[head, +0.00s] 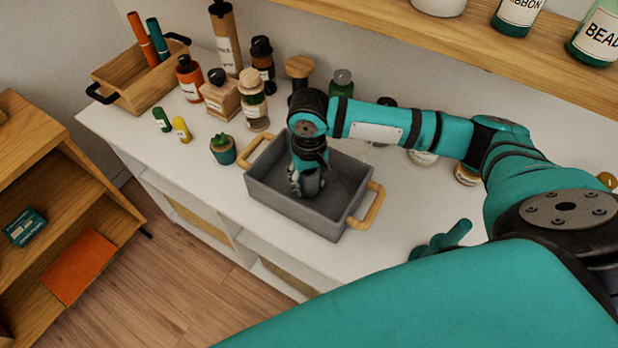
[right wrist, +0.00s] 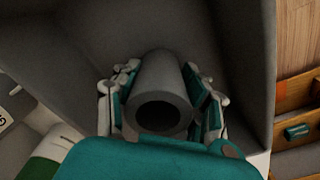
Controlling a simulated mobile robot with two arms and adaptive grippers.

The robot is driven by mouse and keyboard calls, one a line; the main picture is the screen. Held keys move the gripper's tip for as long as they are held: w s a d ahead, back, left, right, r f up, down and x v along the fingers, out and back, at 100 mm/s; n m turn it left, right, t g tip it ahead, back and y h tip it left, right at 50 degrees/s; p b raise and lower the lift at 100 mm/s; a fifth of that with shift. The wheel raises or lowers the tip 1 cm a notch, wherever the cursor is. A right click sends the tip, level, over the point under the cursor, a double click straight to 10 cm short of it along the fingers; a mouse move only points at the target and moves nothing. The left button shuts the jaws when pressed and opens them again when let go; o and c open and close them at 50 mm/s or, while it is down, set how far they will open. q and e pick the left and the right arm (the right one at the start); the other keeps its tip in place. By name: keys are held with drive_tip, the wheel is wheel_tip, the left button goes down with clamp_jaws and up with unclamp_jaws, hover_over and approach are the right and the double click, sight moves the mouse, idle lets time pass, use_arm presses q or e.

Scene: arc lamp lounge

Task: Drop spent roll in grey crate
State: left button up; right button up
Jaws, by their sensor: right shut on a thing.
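The grey crate (head: 290,207) with two wooden handles stands on the white cabinet top in the head view. My right gripper (head: 306,188) reaches down into the crate from above. It is shut on the spent roll (head: 312,182), a short grey hollow tube. In the right wrist view the roll (right wrist: 162,98) sits between the two fingers of the gripper (right wrist: 160,100), its open end facing the camera. Grey crate walls (right wrist: 245,70) surround it there. Whether the roll touches the crate floor I cannot tell. My left gripper is not in view.
A small potted succulent (head: 223,149) stands left of the crate. Several bottles, such as an orange one (head: 189,78), and a wooden tray (head: 138,82) stand behind. A wooden shelf (head: 480,45) hangs above at the right. The cabinet top in front of the crate is narrow.

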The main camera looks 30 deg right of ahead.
drive_tip(key=o, duration=0.9)
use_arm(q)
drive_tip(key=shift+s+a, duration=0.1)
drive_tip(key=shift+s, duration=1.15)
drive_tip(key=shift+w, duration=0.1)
use_arm(e)
drive_tip(key=shift+r, duration=0.15)
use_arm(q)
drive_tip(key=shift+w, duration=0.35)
use_arm(e)
wheel_tip(320, 180, up, 12)
drive_tip(key=shift+s, duration=0.15)
drive_tip(key=shift+a, duration=0.1)
